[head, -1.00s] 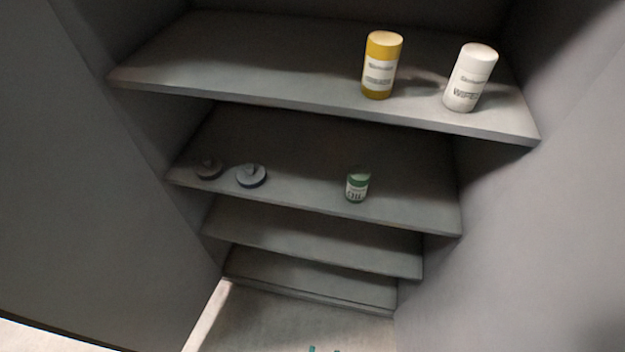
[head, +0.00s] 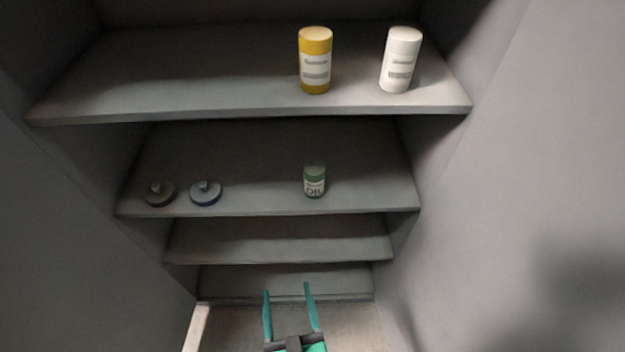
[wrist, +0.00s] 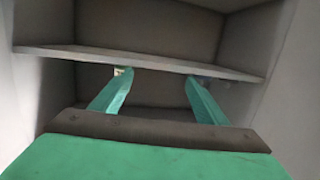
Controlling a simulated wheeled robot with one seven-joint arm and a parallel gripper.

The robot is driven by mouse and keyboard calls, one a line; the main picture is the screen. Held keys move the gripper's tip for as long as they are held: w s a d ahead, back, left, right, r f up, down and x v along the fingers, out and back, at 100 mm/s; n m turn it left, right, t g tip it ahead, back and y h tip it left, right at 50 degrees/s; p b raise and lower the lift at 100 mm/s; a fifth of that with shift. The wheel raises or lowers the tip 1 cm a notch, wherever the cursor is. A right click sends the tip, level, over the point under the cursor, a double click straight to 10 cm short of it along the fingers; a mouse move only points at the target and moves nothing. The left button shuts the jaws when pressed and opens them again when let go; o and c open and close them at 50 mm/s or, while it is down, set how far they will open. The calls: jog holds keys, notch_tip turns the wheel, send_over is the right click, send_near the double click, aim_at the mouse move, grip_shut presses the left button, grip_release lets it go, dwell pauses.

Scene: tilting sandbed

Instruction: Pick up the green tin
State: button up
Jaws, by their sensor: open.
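The green tin (head: 314,181) is a small green can with a white label. It stands upright on the second shelf (head: 265,211), right of the middle, close to the front edge. My gripper (head: 287,288) is at the bottom of the head view, with teal fingers apart and nothing between them. It is below and in front of the tin, apart from it. In the wrist view my gripper (wrist: 157,75) points at a shelf edge, fingers spread. I cannot make out the green tin in the wrist view.
A yellow canister (head: 315,60) and a white canister (head: 401,60) stand on the top shelf (head: 250,110). Two round lidded discs, one dark (head: 160,193) and one bluish (head: 206,193), lie left of the tin. Walls close both sides. Lower shelves (head: 280,252) look empty.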

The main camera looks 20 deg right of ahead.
jog(key=w+d+r+m+h, duration=0.1)
jog(key=w+d+r, duration=0.15)
jog(key=w, duration=0.35)
jog(key=w+d+r+m+h, duration=0.1)
jog(key=w+d, duration=0.2)
jog(key=w, duration=0.3)
jog(key=m+h, duration=0.2)
jog(key=h, duration=0.2)
send_near(316, 161)
jog(key=shift+w+d+f, duration=0.1)
jog(key=shift+d+f, duration=0.1)
jog(key=shift+f, duration=0.25)
jog(key=shift+w+d+f, duration=0.1)
jog(key=shift+d+f, duration=0.1)
jog(key=shift+f, duration=0.3)
jog(key=x, duration=0.5)
jog(key=shift+w, duration=0.2)
jog(key=shift+a+x, duration=0.2)
jog(key=shift+x, duration=2.45)
jog(key=shift+w+r, duration=0.1)
jog(key=shift+r, duration=0.05)
jog(key=c, duration=1.3)
jog(key=shift+c, duration=0.5)
jog(key=shift+r, duration=0.1)
